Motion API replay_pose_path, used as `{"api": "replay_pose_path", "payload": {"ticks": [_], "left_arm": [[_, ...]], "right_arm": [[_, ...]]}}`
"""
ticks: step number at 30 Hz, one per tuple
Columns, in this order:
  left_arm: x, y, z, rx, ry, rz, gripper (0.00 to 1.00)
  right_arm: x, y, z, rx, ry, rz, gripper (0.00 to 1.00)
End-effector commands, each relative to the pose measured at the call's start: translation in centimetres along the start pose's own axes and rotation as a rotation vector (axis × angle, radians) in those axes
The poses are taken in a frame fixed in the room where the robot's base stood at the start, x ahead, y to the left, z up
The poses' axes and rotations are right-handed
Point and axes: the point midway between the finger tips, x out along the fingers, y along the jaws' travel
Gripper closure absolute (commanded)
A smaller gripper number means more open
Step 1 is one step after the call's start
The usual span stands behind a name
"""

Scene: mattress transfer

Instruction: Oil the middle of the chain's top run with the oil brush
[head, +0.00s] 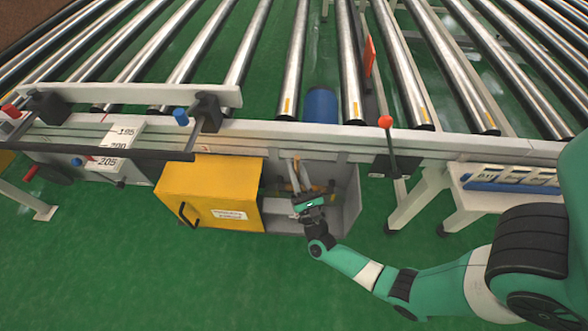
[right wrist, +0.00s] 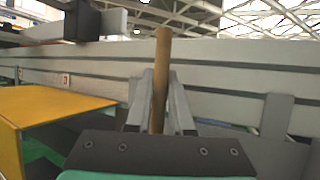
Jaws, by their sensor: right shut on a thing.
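My right gripper (head: 299,182) is in front of the opening of a grey box (head: 349,207) below the conveyor's side rail. In the right wrist view my right gripper (right wrist: 160,95) is shut on a round wooden handle (right wrist: 163,62), which stands upright between the fingers. I take it for the oil brush; its bristles are not visible. The yellow door (head: 208,192) of the box is swung open to the left. The chain cannot be made out in either view. My left gripper is not in view.
The white side rail (right wrist: 235,62) runs across above the box. Steel rollers (head: 350,70) lie behind it. A red-knobbed lever (head: 386,122) and a white leg (head: 415,197) stand right of the box. The green floor (head: 110,270) in front is clear.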

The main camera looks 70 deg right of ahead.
Motion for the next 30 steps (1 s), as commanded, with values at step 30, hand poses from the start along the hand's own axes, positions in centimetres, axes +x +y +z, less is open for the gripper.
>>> {"api": "replay_pose_path", "payload": {"ticks": [30], "left_arm": [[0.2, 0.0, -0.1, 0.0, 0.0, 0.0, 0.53]], "right_arm": [[0.4, -1.7, -0.2, 0.001, 0.0, 0.003, 1.0]]}}
